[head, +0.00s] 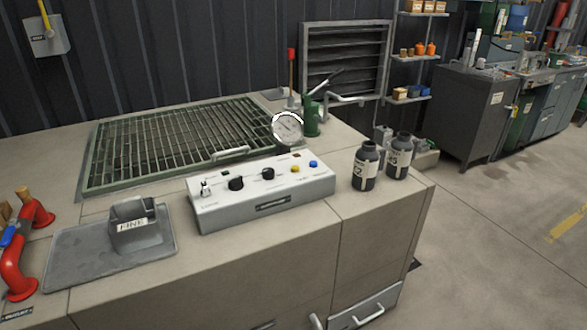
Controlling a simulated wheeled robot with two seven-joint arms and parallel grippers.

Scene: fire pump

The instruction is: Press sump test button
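A light grey control box (262,205) sits near the front edge of the counter, in the middle of the head view. Its sloped top carries a yellow button (295,169) and a blue button (313,164) at the right end. Two black knobs (236,183) are in the middle and a small toggle switch (206,188) is at the left. The labels are too small to read, so I cannot tell which button is the sump test. Neither of my grippers is in view.
A green grate (185,143), a round gauge (287,129) and a green hand pump (312,117) stand behind the box. Two dark bottles (366,168) are to its right. A grey "FINE" bin (136,227) and red pipe (14,268) are to its left. Space above the box is clear.

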